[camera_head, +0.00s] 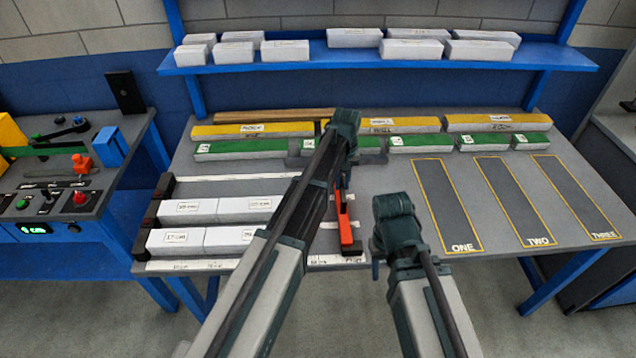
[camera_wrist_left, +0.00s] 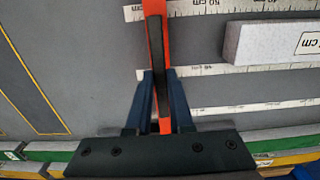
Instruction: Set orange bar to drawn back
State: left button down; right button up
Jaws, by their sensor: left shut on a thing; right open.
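The orange bar (camera_head: 345,226) lies front to back at the right end of the ruler strips, right of the white blocks. A dark strip runs along its top, and its far part is hidden by my left arm in the head view. My left gripper (camera_head: 343,180) reaches down onto it. In the left wrist view the two blue fingers (camera_wrist_left: 160,78) stand on either side of the orange bar (camera_wrist_left: 155,30), shut on it. My right gripper (camera_head: 377,262) is open and empty near the table's front edge, right of the bar; its fingers are mostly hidden.
White labelled blocks (camera_head: 180,240) lie in two rows between ruler strips (camera_head: 200,266), against dark stops (camera_head: 143,243) at left. Green (camera_head: 240,149) and yellow (camera_head: 250,130) blocks line the back. Three outlined, empty areas (camera_head: 447,205) lie right. A blue shelf (camera_head: 380,62) holds white blocks.

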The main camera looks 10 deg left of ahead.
pick_arm(q)
jog(key=w+d, duration=0.3)
jog(key=d, duration=0.9)
jog(key=shift+w, duration=0.25)
jog(key=shift+d, duration=0.15)
jog(key=c, duration=0.8)
grip_release()
jog(key=shift+d, duration=0.1)
jog(key=shift+r, duration=0.15)
notch_tip(320, 180, up, 14)
jog(key=p, duration=1.4)
jog(key=shift+f, duration=0.2)
